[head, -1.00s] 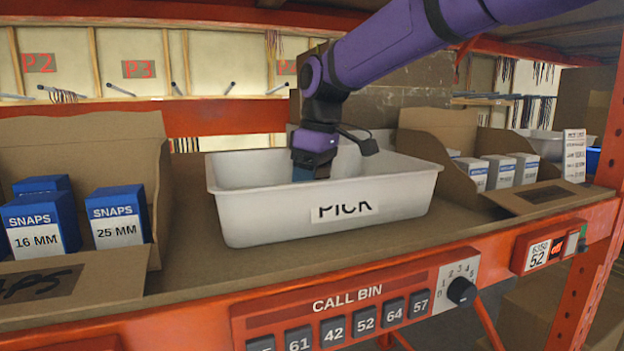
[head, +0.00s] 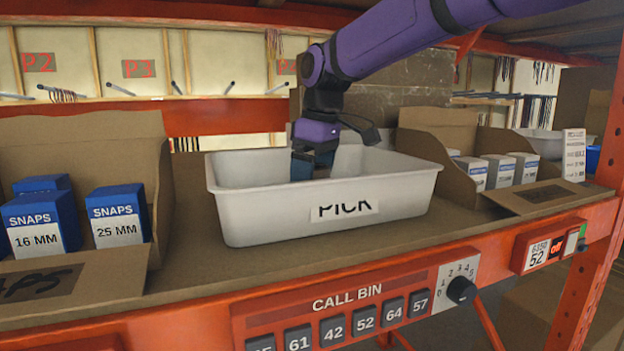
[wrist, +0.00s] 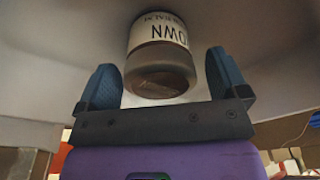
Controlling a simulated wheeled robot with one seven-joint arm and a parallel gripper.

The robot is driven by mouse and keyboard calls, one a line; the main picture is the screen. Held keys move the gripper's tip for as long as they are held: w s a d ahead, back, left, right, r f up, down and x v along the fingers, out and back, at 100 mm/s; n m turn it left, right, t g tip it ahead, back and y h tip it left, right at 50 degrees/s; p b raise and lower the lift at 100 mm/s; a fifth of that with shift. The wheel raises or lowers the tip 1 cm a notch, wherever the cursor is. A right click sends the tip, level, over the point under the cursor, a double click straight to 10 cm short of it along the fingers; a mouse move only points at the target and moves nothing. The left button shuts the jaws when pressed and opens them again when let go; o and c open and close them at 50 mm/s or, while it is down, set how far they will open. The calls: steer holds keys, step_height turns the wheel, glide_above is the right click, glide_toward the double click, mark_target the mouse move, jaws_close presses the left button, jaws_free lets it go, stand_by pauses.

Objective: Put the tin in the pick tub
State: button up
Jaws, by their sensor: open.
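The white pick tub (head: 270,221) stands on the shelf with a PICK label on its front wall. My gripper (head: 313,163) points down into the tub, its fingertips partly hidden by the front wall. In the wrist view my gripper (wrist: 167,82) is open, its two blue-grey fingers apart. The tin (wrist: 162,60), a round container with a white label ending in "OWN", lies just beyond and between the fingers. Pale tub walls surround it, and I see no clear finger contact. The tin is hidden in the head view.
A cardboard bin (head: 85,137) with blue SNAPS boxes (head: 118,218) stands left of the tub. Another bin (head: 455,160) with white boxes (head: 499,172) stands to the right. The orange shelf edge (head: 190,330) carries a call-bin panel.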

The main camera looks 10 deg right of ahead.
mark_target(321, 166)
steer(key=r, duration=0.6)
steer(key=d+r, duration=0.1)
steer(key=r, duration=0.3)
steer(key=shift+s+d, duration=0.1)
steer(key=shift+s, duration=0.3)
steer(key=shift+s+d+r, duration=0.1)
steer(key=shift+d, duration=0.1)
steer(key=s+d+f+m+t, duration=0.1)
steer(key=s+d+f+m, duration=0.2)
steer(key=s+d+f, duration=0.2)
steer(key=s+d+f+m+t+h, duration=0.1)
steer(key=s+d+f+m, duration=0.3)
steer(key=s, duration=0.8)
steer(key=s+d+f+m+t, duration=0.2)
steer(key=s+d+f+m, duration=0.2)
steer(key=s+d+f, duration=0.3)
steer(key=shift+s+d+f+h, duration=0.2)
steer(key=shift+s+d+h, duration=0.1)
steer(key=shift+s+d, duration=0.8)
steer(key=shift+w+d, duration=0.15)
steer(key=shift+w, duration=0.05)
